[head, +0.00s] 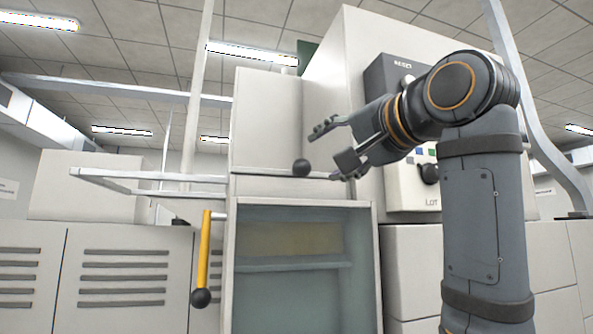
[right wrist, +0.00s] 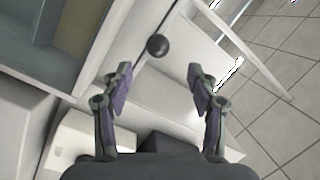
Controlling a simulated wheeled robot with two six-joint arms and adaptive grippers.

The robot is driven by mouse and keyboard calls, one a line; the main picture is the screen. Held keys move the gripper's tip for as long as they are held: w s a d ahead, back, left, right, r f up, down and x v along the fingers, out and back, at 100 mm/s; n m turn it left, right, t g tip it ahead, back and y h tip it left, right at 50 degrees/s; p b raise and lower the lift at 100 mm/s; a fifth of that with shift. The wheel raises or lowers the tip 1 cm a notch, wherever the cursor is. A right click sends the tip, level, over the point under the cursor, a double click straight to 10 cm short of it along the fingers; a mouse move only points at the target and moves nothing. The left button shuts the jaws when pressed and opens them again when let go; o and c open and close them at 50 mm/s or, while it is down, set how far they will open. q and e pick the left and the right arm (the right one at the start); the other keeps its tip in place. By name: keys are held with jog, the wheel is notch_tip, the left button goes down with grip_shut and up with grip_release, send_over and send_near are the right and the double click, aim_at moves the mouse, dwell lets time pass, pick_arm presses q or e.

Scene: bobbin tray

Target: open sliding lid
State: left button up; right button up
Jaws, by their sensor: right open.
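A black ball knob (head: 301,168) stands on a thin stem at the front of the white cabinet (head: 268,120), just above its window. The knob also shows in the right wrist view (right wrist: 157,46), beyond the fingertips and roughly between them. My right gripper (head: 329,150) is open and empty, with its fingers pointing left toward the knob; no contact shows. In the right wrist view my gripper (right wrist: 159,80) has its two fingers spread apart. The bluish window (head: 290,290) below shows a shelf inside. I cannot tell which panel is the sliding lid. My left gripper is out of view.
A yellow lever (head: 204,250) with a black ball end hangs left of the window. A pale rail frame (head: 150,178) juts out left of the cabinet. A control panel (head: 412,185) with a dark knob is behind my right arm. Vented cabinets (head: 120,240) stand at left.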

aim_at(307, 165)
jog(key=p+x, duration=0.2)
jog(key=x, duration=0.2)
jog(key=shift+w+r, duration=0.2)
jog(key=shift+w, duration=0.1)
jog(key=p+x, duration=0.1)
jog(key=x, duration=0.2)
jog(key=p+x, duration=0.2)
jog(key=x, duration=0.1)
jog(key=shift+f, duration=0.35)
jog(key=c, duration=1)
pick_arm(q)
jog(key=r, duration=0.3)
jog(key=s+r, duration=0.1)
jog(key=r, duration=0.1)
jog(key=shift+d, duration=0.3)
pick_arm(e)
jog(key=shift+w, duration=0.1)
grip_shut()
